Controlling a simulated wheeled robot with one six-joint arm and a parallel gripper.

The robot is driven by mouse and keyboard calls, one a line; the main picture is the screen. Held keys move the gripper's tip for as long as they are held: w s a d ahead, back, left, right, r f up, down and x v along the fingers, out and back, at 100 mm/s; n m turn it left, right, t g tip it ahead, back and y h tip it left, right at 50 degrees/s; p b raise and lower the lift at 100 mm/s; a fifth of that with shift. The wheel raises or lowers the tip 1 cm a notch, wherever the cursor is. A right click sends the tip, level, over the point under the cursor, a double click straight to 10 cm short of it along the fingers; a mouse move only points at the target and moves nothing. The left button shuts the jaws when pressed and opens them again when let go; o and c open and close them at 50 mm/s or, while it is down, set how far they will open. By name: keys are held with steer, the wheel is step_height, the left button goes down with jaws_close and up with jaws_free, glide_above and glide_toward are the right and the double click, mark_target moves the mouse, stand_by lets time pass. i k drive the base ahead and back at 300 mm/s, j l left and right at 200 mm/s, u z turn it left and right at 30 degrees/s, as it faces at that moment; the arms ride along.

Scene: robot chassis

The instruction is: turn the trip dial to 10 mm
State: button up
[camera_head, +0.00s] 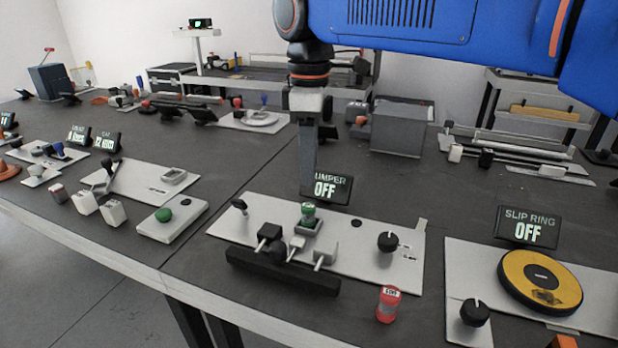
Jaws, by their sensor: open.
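A black round dial (388,242) with a light pointer line sits on the right part of the white bumper panel (345,262). Small marks are printed beside it, too small to read, so I cannot confirm that it is the trip dial. A similar black dial (474,312) is on the slip ring panel at the lower right. My gripper (308,182) points down near the bumper display, up and left of the bumper panel's dial and apart from it. It is open, and nothing shows between its fingers.
The bumper display (326,189) reads OFF, partly hidden by my gripper. A green button (308,210), a black bumper bar (282,270) and a small lever (239,206) are on the panel. A red cylinder (388,304) stands before it. The slip ring display (528,227) reads OFF.

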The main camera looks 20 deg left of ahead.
mark_target(388, 241)
steer(key=k, duration=1)
